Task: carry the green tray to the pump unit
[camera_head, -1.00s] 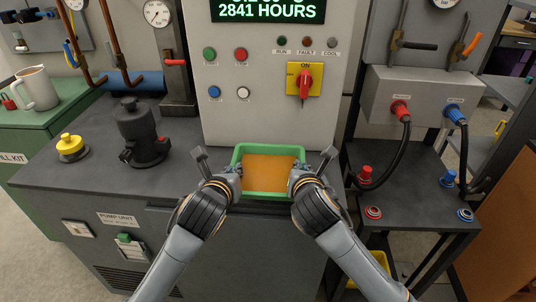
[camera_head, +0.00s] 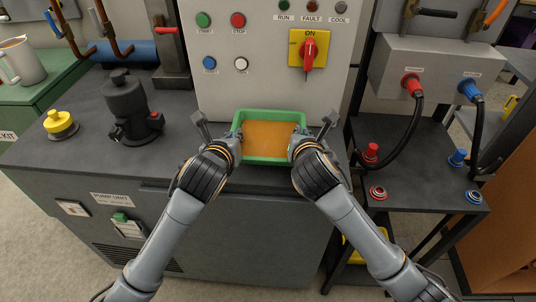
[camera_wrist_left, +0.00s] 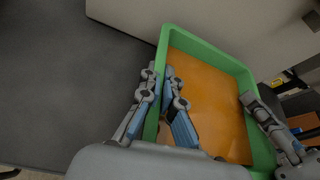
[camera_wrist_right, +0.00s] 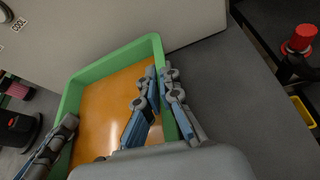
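The green tray (camera_head: 268,160) has an orange floor or filling and sits in front of the control panel, at or just above the dark top of the pump unit (camera_head: 180,150). I cannot tell whether it touches that top. My left gripper (camera_head: 236,145) is shut on the tray's left wall; in the left wrist view (camera_wrist_left: 160,88) its fingers straddle the green rim. My right gripper (camera_head: 298,145) is shut on the right wall; in the right wrist view (camera_wrist_right: 160,90) its fingers straddle the rim too. The tray looks about level.
A black pump body (camera_head: 128,105) and a yellow knob (camera_head: 60,123) stand left of the tray. The panel has a red rotary switch (camera_head: 309,53). A side stand (camera_head: 420,165) on the right carries hoses and red and blue fittings. Dark top between pump body and tray is clear.

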